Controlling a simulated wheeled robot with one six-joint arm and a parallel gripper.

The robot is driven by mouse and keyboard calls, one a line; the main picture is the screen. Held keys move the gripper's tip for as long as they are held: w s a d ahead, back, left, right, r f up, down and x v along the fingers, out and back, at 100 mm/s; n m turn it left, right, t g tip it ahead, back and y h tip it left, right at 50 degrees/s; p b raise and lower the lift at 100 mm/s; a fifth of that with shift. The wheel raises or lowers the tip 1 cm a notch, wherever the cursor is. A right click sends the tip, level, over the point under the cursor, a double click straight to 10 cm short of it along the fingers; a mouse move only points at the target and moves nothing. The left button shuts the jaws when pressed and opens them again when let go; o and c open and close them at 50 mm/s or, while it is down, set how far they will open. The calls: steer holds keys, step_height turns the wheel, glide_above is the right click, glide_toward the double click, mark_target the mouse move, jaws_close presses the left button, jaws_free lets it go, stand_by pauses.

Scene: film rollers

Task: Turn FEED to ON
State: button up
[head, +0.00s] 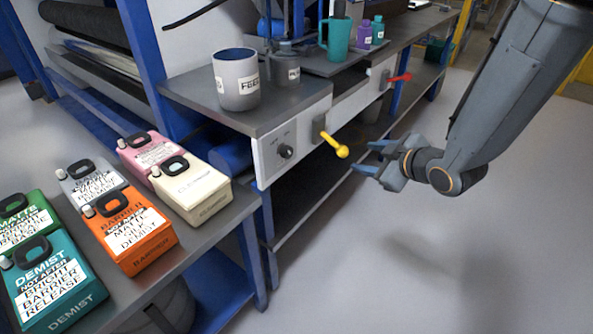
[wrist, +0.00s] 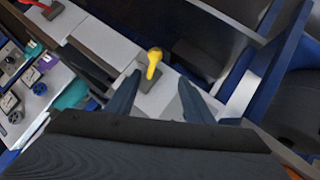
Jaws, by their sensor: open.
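A yellow lever (head: 342,151) with a round knob sticks out from a grey mount on the white front panel (head: 262,165) of the bench. It points down and right in the head view. It also shows in the wrist view (wrist: 153,62), just beyond and between my fingertips. A black dial (head: 285,151) sits on the panel left of the lever, with markings too small to read. A label reading FEED is on a grey mug (head: 237,92) on the bench. My gripper (head: 365,156) is open and empty, just right of the yellow lever and apart from it.
A red lever (head: 400,77) is on the panel farther back. Several labelled jugs, such as an orange one (head: 130,252), stand on the left table. A teal mug (head: 337,42) and small bottles stand at the back. The floor right of the bench is clear.

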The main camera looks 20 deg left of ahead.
steer(key=s+a+f+n+y+b, duration=0.1)
steer(key=a+f+n+y+b, duration=0.3)
steer(key=a, duration=0.3)
steer(key=n+g+y+b, duration=0.2)
steer(key=n+y, duration=0.1)
steer(key=y, duration=0.2)
glide_toward(290, 153)
steer(key=a, duration=0.2)
steer(key=x, duration=0.6)
steer(key=shift+w+a, duration=0.2)
steer(key=shift+w, duration=0.3)
steer(key=c, duration=1.1)
steer(key=shift+o, duration=0.2)
